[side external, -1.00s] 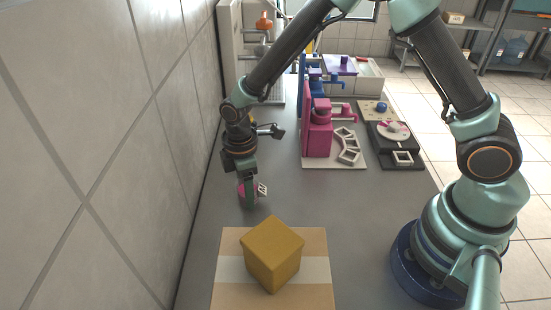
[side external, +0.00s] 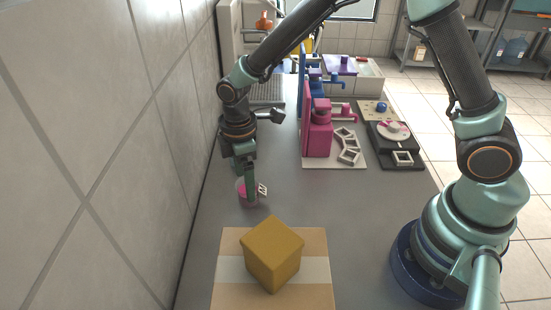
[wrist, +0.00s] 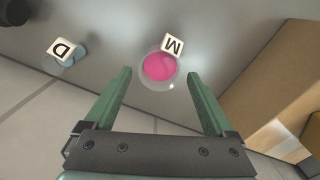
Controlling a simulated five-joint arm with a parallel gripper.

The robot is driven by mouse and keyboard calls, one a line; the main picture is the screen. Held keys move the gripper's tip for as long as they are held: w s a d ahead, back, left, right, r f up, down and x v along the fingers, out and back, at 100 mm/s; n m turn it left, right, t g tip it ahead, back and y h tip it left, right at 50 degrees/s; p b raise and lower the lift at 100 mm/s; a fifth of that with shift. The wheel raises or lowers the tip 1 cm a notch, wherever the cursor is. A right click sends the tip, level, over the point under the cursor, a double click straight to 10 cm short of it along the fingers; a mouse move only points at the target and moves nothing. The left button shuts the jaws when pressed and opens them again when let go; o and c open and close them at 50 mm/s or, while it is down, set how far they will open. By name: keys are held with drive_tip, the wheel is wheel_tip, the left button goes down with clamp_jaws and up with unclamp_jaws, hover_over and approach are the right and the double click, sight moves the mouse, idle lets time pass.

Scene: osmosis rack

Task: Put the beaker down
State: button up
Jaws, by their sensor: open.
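The beaker (wrist: 157,70) is clear and round with pink liquid and a white tag marked M. It stands on the grey bench. In the wrist view it lies between and slightly beyond my open fingertips, with a gap on both sides. My gripper (wrist: 160,75) is open. In the side view, my gripper (side external: 250,198) points down at the beaker (side external: 241,187), and a finger hides part of it.
A second clear vessel with a tag marked D (wrist: 62,50) stands near the wall. A pink stand (side external: 318,130) and black-based apparatus (side external: 392,132) are farther back right. Bare bench lies between.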

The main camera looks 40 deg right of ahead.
drive_tip(key=s+d+r+m+t, duration=0.1)
drive_tip(key=d+r+m, duration=0.2)
drive_tip(key=r, duration=0.5)
drive_tip(key=s+d+r+m+t, duration=0.15)
drive_tip(key=d+r, duration=0.25)
drive_tip(key=r, duration=0.4)
drive_tip(key=s+d+r+m+t, duration=0.3)
drive_tip(key=s+d+r+m, duration=0.1)
drive_tip(key=s+d+m, duration=0.4)
drive_tip(key=shift+m, duration=0.55)
